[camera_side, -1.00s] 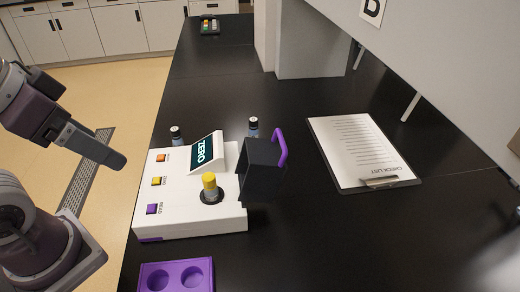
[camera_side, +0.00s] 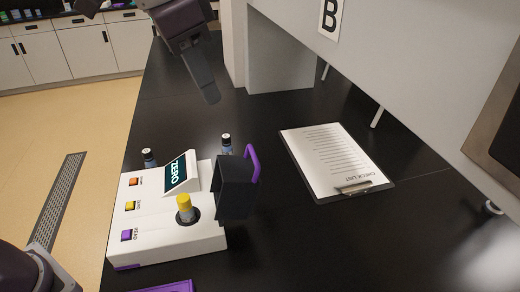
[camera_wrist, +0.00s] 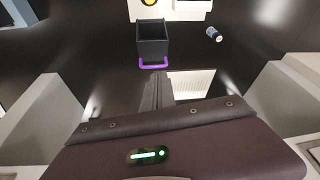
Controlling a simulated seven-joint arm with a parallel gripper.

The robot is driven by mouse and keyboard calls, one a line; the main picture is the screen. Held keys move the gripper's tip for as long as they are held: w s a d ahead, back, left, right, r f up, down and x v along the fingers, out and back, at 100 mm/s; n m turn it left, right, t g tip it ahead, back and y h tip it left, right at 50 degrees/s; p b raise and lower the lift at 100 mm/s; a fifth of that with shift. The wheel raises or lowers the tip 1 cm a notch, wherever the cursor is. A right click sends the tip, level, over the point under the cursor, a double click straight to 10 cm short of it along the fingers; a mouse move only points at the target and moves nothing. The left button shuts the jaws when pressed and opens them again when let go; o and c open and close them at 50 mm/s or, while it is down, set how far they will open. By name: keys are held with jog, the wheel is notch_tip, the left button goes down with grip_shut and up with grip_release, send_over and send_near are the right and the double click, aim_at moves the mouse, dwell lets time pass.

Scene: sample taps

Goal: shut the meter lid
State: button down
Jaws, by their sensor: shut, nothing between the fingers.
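The white meter (camera_side: 160,235) stands on the black bench, with a screen reading ZERO (camera_side: 175,172) and orange, yellow and purple buttons. A yellow-capped vial (camera_side: 184,208) stands upright in its round well. The dark box-shaped lid (camera_side: 235,190) is open, swung up at the meter's right edge, with its purple handle (camera_side: 254,163) on the far right side. In the wrist view the lid (camera_wrist: 153,38) shows its hollow, with the handle (camera_wrist: 153,66) nearest me. My gripper (camera_side: 212,98) is shut and empty, above the bench behind the meter, apart from the lid.
A clipboard checklist (camera_side: 335,160) lies to the right. A purple tray (camera_side: 170,287) shows at the bottom edge. Bench between lid and clipboard is clear.

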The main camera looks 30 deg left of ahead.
jog(key=w+d+f+m+g, duration=0.1)
jog(key=w+d+f+m, duration=0.15)
jog(key=w+d, duration=0.45)
notch_tip(320, 180, down, 10)
jog(key=s, duration=0.2)
jog(key=shift+s, duration=0.2)
jog(key=shift+a+r+h, duration=0.1)
jog(key=shift+r+h, duration=0.05)
jog(key=shift+h, duration=0.15)
jog(key=shift+s+a+r, duration=0.25)
jog(key=shift+s+a, duration=0.05)
jog(key=s+a+f+t+h, duration=0.1)
jog(key=s+a+f, duration=0.1)
jog(key=s+a, duration=1.2)
jog(key=shift+f, duration=0.2)
